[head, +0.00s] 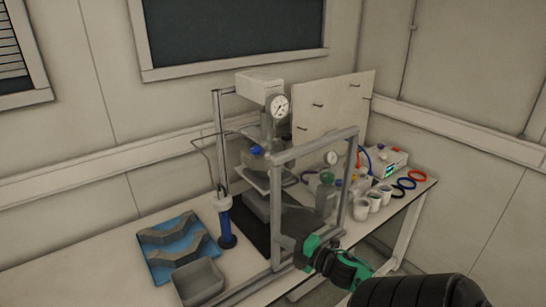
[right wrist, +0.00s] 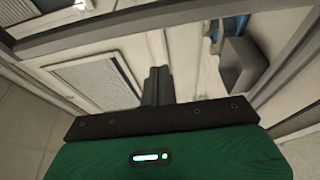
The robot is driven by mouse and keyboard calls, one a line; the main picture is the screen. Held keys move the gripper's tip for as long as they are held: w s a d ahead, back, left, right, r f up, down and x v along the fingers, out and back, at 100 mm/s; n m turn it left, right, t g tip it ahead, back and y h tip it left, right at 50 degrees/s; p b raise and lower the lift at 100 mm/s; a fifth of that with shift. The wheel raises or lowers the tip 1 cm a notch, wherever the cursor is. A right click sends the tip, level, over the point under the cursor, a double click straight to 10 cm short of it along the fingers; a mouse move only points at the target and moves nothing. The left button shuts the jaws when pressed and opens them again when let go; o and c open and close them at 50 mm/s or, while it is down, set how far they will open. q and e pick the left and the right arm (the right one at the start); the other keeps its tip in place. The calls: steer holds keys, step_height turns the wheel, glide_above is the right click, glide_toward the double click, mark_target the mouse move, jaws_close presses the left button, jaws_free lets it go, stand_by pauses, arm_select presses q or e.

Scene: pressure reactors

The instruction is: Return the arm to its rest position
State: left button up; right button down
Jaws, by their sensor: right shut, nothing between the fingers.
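My right gripper (head: 291,246) comes in from the lower right in the head view. It is shut and empty, in front of the bench by the lower part of a grey upright frame (head: 314,147). I cannot tell whether it touches the frame. In the right wrist view its closed fingers (right wrist: 157,84) show together, with nothing between them. My left gripper is not in view. A pressure reactor stand with a round gauge (head: 280,106) stands behind the frame, partly hidden by its bars.
The white bench (head: 122,261) holds a blue tray with grey cradles (head: 172,240), a grey bin (head: 198,282) and a blue-based cylinder (head: 226,228). White cups (head: 361,208), coloured rings (head: 404,184) and a control box (head: 384,161) stand at the right. Floor is clear at far right.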

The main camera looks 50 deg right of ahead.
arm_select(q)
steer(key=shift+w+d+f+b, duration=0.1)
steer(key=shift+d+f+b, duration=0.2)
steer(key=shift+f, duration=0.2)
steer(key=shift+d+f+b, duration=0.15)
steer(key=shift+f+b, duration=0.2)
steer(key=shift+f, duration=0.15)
arm_select(e)
steer(key=shift+s+a+r, duration=0.1)
steer(key=shift+s, duration=1.2)
steer(key=shift+s+a+r, duration=0.1)
steer(key=shift+s, duration=1.15)
steer(key=shift+f, duration=0.1)
